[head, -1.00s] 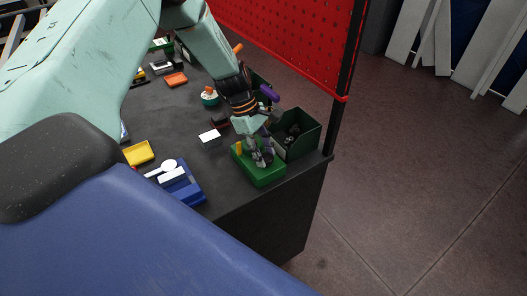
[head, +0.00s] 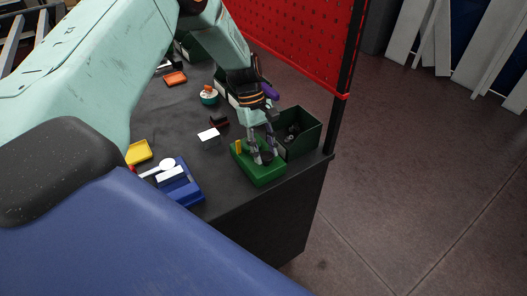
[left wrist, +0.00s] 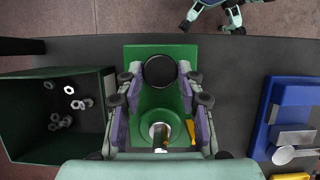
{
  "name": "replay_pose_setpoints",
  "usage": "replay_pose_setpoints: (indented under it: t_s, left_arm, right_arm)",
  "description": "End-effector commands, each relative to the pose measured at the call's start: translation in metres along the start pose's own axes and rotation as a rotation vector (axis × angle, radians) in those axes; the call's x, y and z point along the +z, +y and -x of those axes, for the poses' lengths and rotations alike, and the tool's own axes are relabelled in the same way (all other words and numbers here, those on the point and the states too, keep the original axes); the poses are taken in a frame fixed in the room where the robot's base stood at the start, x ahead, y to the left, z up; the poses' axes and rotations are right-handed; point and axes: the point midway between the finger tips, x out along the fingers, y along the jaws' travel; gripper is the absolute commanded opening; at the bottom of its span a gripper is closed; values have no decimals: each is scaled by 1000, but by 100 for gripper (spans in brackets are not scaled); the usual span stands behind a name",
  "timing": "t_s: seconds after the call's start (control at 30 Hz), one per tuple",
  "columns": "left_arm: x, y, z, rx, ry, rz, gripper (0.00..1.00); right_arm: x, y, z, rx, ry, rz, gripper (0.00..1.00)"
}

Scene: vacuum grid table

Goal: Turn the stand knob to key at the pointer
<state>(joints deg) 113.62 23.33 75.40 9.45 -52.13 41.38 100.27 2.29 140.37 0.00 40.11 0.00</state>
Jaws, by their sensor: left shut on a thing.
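The stand is a green block (head: 262,175) near the table's right front corner; it also shows in the left wrist view (left wrist: 140,56). Its dark round knob (left wrist: 159,71) sits between my left fingertips. My left gripper (head: 265,157) reaches down from above and is shut on the knob, one finger on each side. A yellow upright piece, perhaps the pointer (head: 238,147), stands at the block's left edge; a yellow part shows in the wrist view (left wrist: 191,132). A post with a pale hex top (left wrist: 159,129) stands between the fingers. I cannot make out a key mark on the knob. My right gripper is not in view.
A dark green bin (head: 305,132) holding metal nuts (left wrist: 72,103) stands close beside the stand. A blue tray (head: 188,195) and a yellow tray (head: 138,152) lie to the left. A white card (head: 208,134) lies behind. A red pegboard (head: 300,45) borders the table.

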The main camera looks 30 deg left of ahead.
Motion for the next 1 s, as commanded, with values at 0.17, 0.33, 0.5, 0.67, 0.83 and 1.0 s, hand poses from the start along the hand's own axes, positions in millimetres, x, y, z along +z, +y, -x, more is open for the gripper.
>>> replay_pose_setpoints:
  t_s: [0.17,0.33,0.5,0.67,0.83,1.0]
  left_arm:
    - [0,1,-3,-68,-2,-157,6]
    - [1,2,-3,-129,-2,-305,6]
    - [2,3,-3,-188,-3,-443,6]
    - [2,4,-3,-234,-4,-555,6]
    - [3,4,-3,-271,-4,-645,6]
    - [3,4,-3,-295,-5,-703,6]
  right_arm:
    - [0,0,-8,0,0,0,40]
    - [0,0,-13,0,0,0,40]
    - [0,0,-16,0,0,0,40]
    - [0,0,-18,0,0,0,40]
    - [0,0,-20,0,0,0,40]
    - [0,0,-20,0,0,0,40]
